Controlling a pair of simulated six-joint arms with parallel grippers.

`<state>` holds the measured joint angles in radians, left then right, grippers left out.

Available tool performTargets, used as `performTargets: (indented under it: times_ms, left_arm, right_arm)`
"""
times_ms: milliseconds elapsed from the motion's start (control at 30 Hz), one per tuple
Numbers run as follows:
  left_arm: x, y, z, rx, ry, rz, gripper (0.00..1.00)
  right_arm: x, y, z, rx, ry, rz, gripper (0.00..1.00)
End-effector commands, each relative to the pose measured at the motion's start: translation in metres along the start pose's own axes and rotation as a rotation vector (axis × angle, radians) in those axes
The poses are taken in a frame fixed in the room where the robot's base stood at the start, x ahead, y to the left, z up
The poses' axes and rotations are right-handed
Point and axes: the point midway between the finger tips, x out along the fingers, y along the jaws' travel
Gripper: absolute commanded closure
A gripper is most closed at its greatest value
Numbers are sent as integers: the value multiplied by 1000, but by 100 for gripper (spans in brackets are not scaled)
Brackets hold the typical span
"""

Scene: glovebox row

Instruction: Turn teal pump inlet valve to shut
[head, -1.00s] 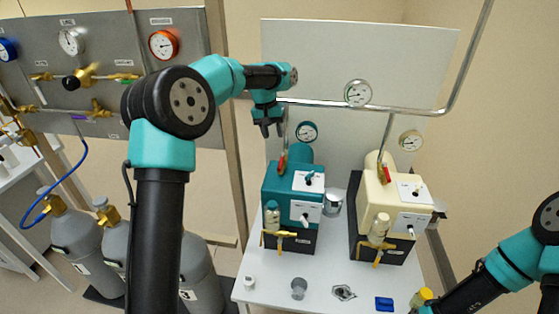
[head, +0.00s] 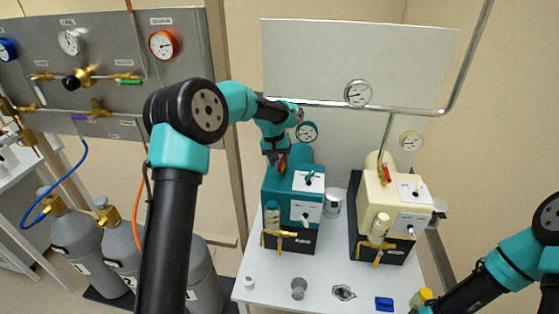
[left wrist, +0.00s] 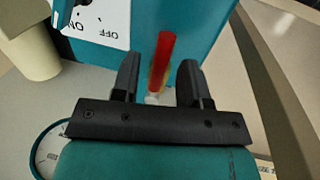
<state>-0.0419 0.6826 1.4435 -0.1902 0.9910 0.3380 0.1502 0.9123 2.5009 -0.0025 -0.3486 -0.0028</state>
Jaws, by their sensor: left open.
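The teal pump (head: 291,205) stands on the white bench, with its round gauge (head: 307,132) behind it. Its inlet valve has a red lever (head: 283,168), which looks roughly upright in the head view. My left gripper (head: 276,158) is at this lever, pointing down, and partly hides it and the pipe. In the left wrist view the red lever (left wrist: 165,50) lies between the lines of the two fingers of my open left gripper (left wrist: 160,72). I cannot tell whether a finger touches it. The pump's white ON/OFF plate (left wrist: 98,22) shows beside it. My right gripper is out of frame.
A cream pump (head: 393,205) with its own red lever (head: 386,174) stands to the right. A metal pipe (head: 420,110) runs above both pumps. Small items, including a blue block (head: 384,303), lie along the bench front.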

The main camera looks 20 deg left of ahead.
Motion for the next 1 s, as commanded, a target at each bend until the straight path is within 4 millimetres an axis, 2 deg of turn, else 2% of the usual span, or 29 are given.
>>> performTargets:
  times_ms: [100,500,1000]
  left_arm:
    - [0,0,0,0,0,0,61]
    - [0,0,0,0,0,0,99]
    - [-2,-5,1,-1,1,0,100]
  right_arm:
    - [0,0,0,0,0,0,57]
    - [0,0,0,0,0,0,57]
    - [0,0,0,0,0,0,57]
